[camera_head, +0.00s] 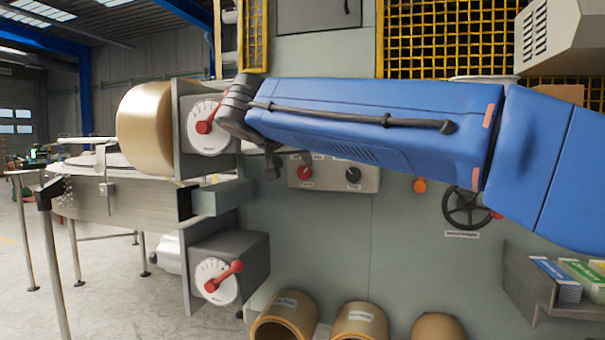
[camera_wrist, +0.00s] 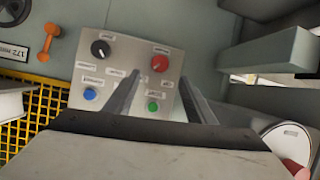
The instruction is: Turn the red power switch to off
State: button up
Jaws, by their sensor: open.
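A red rotary switch (camera_head: 305,173) sits on the left of a grey control panel (camera_head: 330,184) in the head view, with a black knob (camera_head: 353,175) to its right. In the wrist view the red switch (camera_wrist: 160,63) shows just beyond my gripper (camera_wrist: 159,76), between the lines of its two fingers. The fingers are apart and nothing is between them; they appear short of the panel. The black knob (camera_wrist: 101,48), a blue button (camera_wrist: 90,93) and a green button (camera_wrist: 153,106) also show. The switch's label is too small to read. My arm hides most of my gripper in the head view.
Two dials with red levers, an upper one (camera_head: 208,125) and a lower one (camera_head: 217,280), stand left of the panel. An orange knob (camera_head: 419,185) and a black handwheel (camera_head: 468,207) are to the right. Tan rolls (camera_head: 360,320) lie below; the panel's front is clear.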

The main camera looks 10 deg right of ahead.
aim_at(304, 173)
jog(key=x, duration=1.1)
jog(key=c, duration=1)
